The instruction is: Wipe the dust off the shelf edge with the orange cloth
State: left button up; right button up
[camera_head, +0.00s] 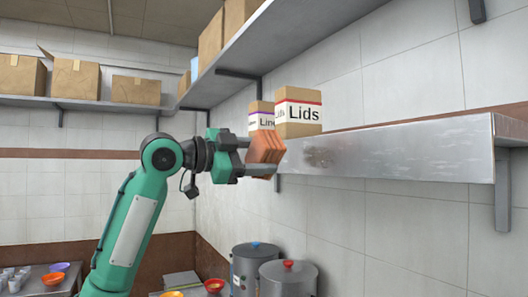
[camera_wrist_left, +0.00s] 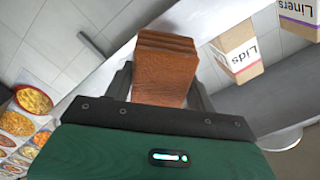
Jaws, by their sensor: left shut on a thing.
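The orange cloth (camera_head: 266,148) is a folded, layered pad, held between the fingers of my left gripper (camera_head: 262,157) at the left end of the metal shelf's front edge (camera_head: 410,150). It also shows in the left wrist view (camera_wrist_left: 163,70), between the two dark fingers. A brownish dust patch (camera_head: 319,157) is on the shelf's front face, just right of the cloth. The cloth and gripper hide the left end of that face. I cannot tell whether the cloth touches the metal. My right gripper is not in view.
A Lids box (camera_head: 298,114) and a Liners box (camera_head: 261,115) stand on the shelf behind the cloth. An upper shelf (camera_head: 290,40) runs above. Stockpots (camera_head: 288,279) stand below. The space in front of the shelf's right part is clear.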

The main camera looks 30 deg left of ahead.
aim_at(337, 155)
pick_arm(q)
jog(key=shift+p+x, duration=0.5)
jog(key=shift+x, duration=2.45)
jog(key=shift+p+x, duration=0.6)
jog(key=shift+x, duration=0.35)
jog(key=shift+s+d, duration=0.1)
jog(key=shift+s+d, duration=0.5)
jog(key=shift+d, duration=0.3)
jog(key=shift+s+d, duration=0.5)
jog(key=shift+d, duration=0.25)
jog(key=shift+s+d+p, duration=0.3)
jog(key=shift+s+d, duration=0.3)
jog(key=shift+d, duration=0.45)
jog(key=shift+s+d+p, duration=0.25)
jog(key=shift+s+d, duration=0.3)
jog(key=shift+d, duration=0.55)
jog(key=shift+s+d+p, duration=0.3)
jog(key=shift+s+d, duration=0.3)
jog(key=shift+d, duration=0.45)
jog(key=shift+a, duration=0.1)
